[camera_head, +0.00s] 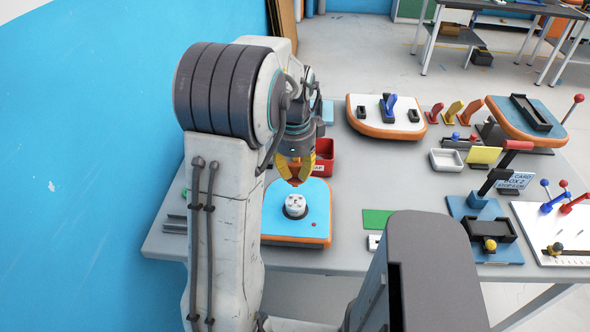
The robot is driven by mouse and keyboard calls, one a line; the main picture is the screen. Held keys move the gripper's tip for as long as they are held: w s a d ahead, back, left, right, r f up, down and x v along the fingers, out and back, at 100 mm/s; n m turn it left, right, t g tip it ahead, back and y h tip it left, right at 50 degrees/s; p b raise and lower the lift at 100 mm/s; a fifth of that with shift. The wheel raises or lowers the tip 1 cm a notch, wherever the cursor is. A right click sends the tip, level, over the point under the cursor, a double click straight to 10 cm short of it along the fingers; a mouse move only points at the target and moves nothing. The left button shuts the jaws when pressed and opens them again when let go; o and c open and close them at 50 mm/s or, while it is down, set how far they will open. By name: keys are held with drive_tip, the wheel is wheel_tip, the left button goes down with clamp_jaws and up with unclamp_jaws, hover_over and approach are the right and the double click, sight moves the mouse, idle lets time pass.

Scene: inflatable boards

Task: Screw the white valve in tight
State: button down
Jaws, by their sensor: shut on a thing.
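The white valve (295,204) sits upright in a dark round seat on the blue-topped, orange-edged board (315,222) at the near left of the table. My gripper (294,181) points down just above and behind the valve in the picture, with its yellow fingers closed together. A small reddish piece shows at the fingertips and seems to be held, but it is too small to make out. A gap shows between the fingertips and the valve. How deep the valve is seated cannot be told.
A red box (325,152) marked CAP stands right behind my gripper. A white board (360,122) with a blue handle is farther back. A green card (377,219) lies right of the blue board. Levers and a small white tray (446,160) fill the right side. A blue wall is at left.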

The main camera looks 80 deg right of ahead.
drive_tip(key=shift+p, duration=0.3)
drive_tip(key=b, duration=0.5)
hover_over(295, 203)
drive_tip(key=shift+f, duration=2.9)
drive_tip(key=shift+f+b, duration=0.55)
drive_tip(key=shift+f, duration=0.5)
drive_tip(key=c, duration=1.1)
unclamp_jaws()
drive_tip(key=r, duration=1.2)
drive_tip(key=shift+a, duration=0.25)
